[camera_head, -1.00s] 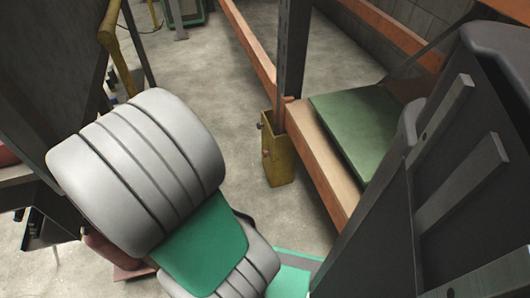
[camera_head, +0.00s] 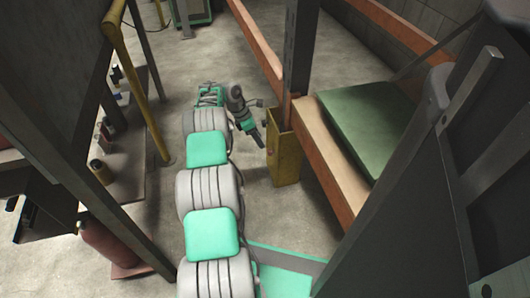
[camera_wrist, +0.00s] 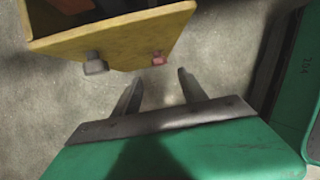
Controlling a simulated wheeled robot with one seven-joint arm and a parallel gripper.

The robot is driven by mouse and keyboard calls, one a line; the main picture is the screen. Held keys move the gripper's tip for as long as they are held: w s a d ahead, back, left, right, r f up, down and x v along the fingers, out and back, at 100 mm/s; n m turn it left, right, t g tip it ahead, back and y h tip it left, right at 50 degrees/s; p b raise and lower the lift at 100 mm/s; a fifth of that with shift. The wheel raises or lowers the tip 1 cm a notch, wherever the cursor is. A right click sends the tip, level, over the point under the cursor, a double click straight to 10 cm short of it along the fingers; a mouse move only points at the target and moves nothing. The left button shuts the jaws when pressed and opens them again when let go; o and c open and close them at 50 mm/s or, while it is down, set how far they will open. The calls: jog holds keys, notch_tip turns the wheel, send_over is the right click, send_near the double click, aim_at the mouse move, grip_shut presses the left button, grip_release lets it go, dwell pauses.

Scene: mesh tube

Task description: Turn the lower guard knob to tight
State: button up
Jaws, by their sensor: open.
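A yellow guard (camera_head: 285,160) stands on the floor around the foot of a dark upright post. In the head view a small red knob (camera_head: 271,150) sits low on its left face. In the wrist view the guard (camera_wrist: 120,35) fills the top left, with the red knob (camera_wrist: 158,58) and a grey knob (camera_wrist: 95,64) on its near face. My gripper (camera_wrist: 158,83) is open and empty, its two fingers apart and pointing toward the red knob, without visible contact. In the head view my gripper (camera_head: 258,138) is just left of the guard.
An orange rack beam (camera_head: 330,165) with a green panel (camera_head: 365,130) lies right of the guard. A cluttered bench (camera_head: 115,165), a yellow pole (camera_head: 140,80) and a red cylinder (camera_head: 105,245) are on the left. Bare concrete floor lies between.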

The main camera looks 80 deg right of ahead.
aim_at(268, 151)
jog(key=b+x, duration=0.4)
jog(key=x, duration=0.4)
jog(key=shift+s+d+f, duration=0.1)
jog(key=shift+s+f, duration=0.05)
jog(key=shift+c, duration=0.2)
grip_shut()
